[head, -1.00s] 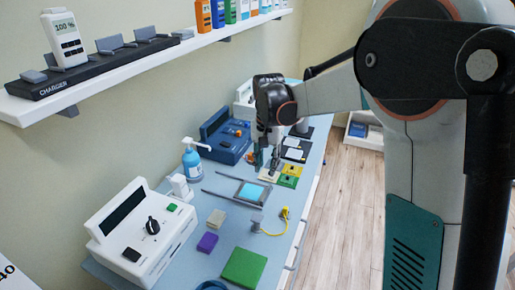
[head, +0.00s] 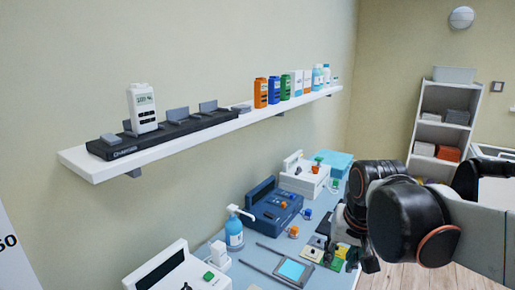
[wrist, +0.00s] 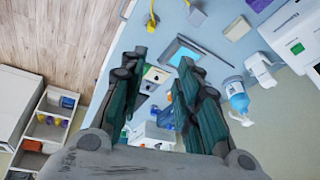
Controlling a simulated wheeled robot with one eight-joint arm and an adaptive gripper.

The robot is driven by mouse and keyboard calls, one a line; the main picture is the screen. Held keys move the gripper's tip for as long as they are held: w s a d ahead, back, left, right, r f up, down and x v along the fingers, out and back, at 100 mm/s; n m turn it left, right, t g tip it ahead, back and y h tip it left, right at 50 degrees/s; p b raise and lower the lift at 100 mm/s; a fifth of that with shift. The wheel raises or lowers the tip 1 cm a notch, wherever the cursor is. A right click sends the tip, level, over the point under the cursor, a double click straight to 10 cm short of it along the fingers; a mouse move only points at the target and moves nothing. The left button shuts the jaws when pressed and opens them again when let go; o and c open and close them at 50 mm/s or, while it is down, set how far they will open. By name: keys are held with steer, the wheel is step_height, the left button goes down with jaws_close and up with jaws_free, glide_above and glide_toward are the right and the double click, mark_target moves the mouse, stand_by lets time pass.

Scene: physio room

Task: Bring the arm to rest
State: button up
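My arm reaches in from the right of the head view, folded close to the camera. My gripper (head: 350,252) hangs at the right, in front of the blue worktop (head: 247,268), and partly hides the pads there. The wrist view shows my gripper (wrist: 158,75) with its two green-and-grey fingers well apart. Nothing is held between them. The worktop and its devices lie some way beyond the fingertips.
A wall shelf (head: 95,168) carries a black charger (head: 180,130) with a white handset (head: 143,108) in it, and several bottles. A white device (head: 305,177), a blue device (head: 275,208) and a blue pump bottle (head: 234,232) stand on the worktop. A white shelving unit (head: 445,120) is at the back right.

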steer(key=s+d+f+n+t, duration=0.1)
steer(key=s+f+n+t, duration=0.1)
steer(key=s, duration=0.9)
steer(key=shift+s+d+n+t, duration=0.2)
steer(key=shift+s+n+t, duration=0.25)
steer(key=shift+t, duration=0.25)
